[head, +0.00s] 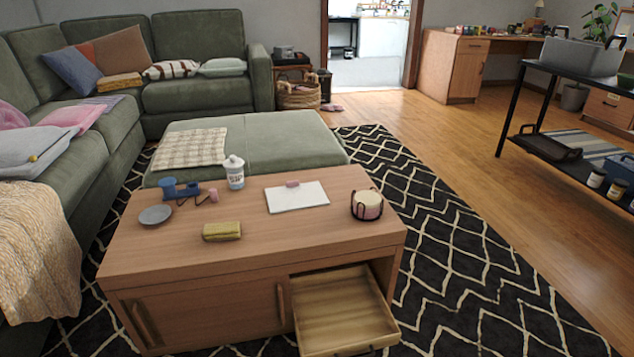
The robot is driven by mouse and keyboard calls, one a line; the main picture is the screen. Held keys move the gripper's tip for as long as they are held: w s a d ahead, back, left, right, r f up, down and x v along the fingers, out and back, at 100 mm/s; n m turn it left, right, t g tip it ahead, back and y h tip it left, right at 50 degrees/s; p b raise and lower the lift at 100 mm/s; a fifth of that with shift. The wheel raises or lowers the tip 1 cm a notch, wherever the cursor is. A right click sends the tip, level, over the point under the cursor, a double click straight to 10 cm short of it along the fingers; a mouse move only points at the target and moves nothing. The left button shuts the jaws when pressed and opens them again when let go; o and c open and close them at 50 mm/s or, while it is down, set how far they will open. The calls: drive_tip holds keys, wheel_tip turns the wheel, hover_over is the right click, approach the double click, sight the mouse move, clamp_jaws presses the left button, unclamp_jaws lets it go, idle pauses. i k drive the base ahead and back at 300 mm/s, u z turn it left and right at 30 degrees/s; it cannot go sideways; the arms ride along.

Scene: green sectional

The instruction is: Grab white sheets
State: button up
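The white sheets (297,199) lie flat on the wooden coffee table (262,239), right of its middle and near its far edge. A small pinkish block (292,183) rests on or at their far edge. My gripper is not in the head view.
An open, empty drawer (343,313) sticks out in front. Wooden floor (470,165) is clear at right.

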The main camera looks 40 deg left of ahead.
sight(295, 195)
drive_tip(key=i, duration=3.35)
drive_tip(key=u, duration=3.45)
drive_tip(key=i, duration=0.5)
drive_tip(key=u, duration=0.05)
